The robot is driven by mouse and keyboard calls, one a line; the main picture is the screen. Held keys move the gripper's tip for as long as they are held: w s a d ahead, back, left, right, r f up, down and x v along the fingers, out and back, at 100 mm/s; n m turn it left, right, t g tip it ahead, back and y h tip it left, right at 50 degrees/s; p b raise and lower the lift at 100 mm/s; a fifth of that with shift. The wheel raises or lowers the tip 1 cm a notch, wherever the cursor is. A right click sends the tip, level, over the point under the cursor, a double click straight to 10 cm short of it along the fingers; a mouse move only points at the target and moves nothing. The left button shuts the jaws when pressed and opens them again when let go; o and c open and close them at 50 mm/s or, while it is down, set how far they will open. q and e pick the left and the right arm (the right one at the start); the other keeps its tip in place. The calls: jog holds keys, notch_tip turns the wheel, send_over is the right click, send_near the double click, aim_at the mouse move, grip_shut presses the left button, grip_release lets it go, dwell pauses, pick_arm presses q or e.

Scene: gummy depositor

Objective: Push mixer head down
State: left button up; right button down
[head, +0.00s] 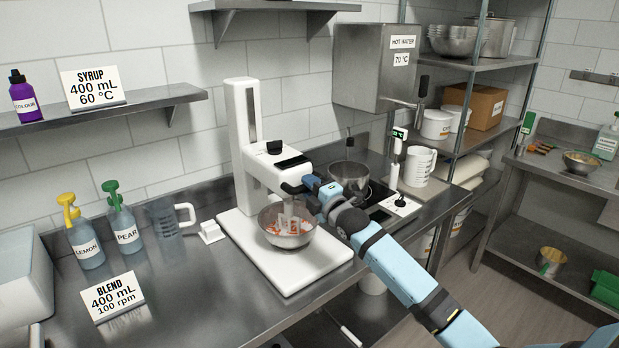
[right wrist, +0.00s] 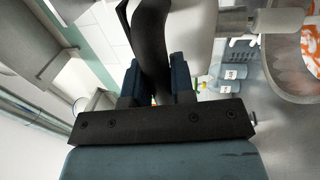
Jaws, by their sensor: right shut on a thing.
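The white mixer stands on a white base plate (head: 262,262) on the steel counter, with a tall column (head: 241,120). Its mixer head (head: 272,170) juts out over a metal bowl (head: 272,237) of orange and white contents. A pale beater (head: 291,214) hangs from the head and reaches down into the bowl. My right gripper (head: 312,186) is at the head's front end. In the right wrist view my right gripper (right wrist: 158,88) is shut on a black curved handle (right wrist: 152,45) beside the white head (right wrist: 188,30). The left gripper is not in view.
A pot (head: 350,176) on a hob and a small white scale-like device stand right of the mixer. Lemon (head: 86,243) and pear (head: 122,232) bottles, a clear jug (head: 165,218) and a BLEND sign (head: 115,297) stand left. The front counter is mostly clear.

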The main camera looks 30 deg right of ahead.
jog(key=shift+f, duration=1)
jog(key=shift+a+f, duration=0.1)
jog(key=c, duration=1)
grip_release()
jog(key=s, duration=0.4)
jog(key=s+f+b, duration=0.1)
jog(key=s, duration=0.4)
jog(key=s+d+f+b, duration=0.1)
jog(key=s, duration=0.3)
jog(key=shift+s+d+f, duration=0.1)
jog(key=shift+s+f, duration=0.05)
jog(key=shift+s, duration=0.15)
